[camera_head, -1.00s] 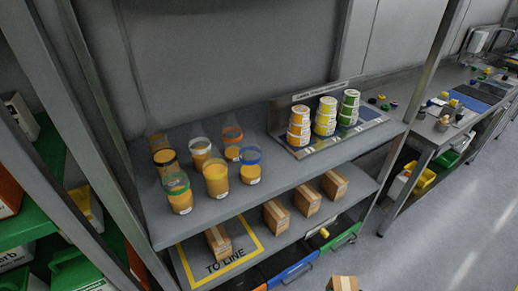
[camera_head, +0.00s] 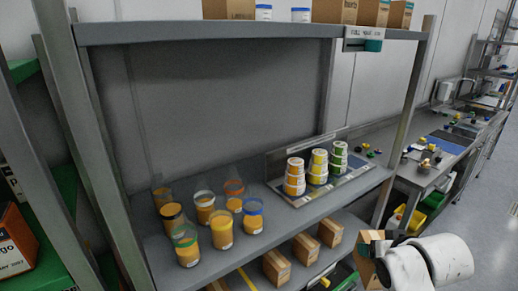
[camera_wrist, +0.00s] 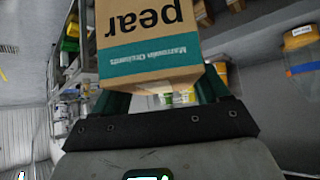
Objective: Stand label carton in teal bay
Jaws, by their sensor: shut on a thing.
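A brown cardboard carton (camera_wrist: 150,40) with a teal band and the word "pear", upside down in the wrist view, is between the green fingers of my gripper (camera_wrist: 162,92). My gripper is shut on it. In the head view, my gripper (camera_head: 376,246) and the held carton (camera_head: 367,272) are at the lower right, in front of the shelf rack. A small teal piece (camera_head: 373,46) sits by a label on the upper shelf's front edge. I cannot make out a teal bay.
Filled jars (camera_head: 221,229) stand on the middle shelf (camera_head: 262,249), with stacked tubs (camera_head: 318,167) on a board to their right. Several cartons (camera_head: 305,248) stand on the lower shelf. More boxes (camera_head: 330,10) and white tubs stand on the upper shelf. A rack post (camera_head: 405,120) is at the right.

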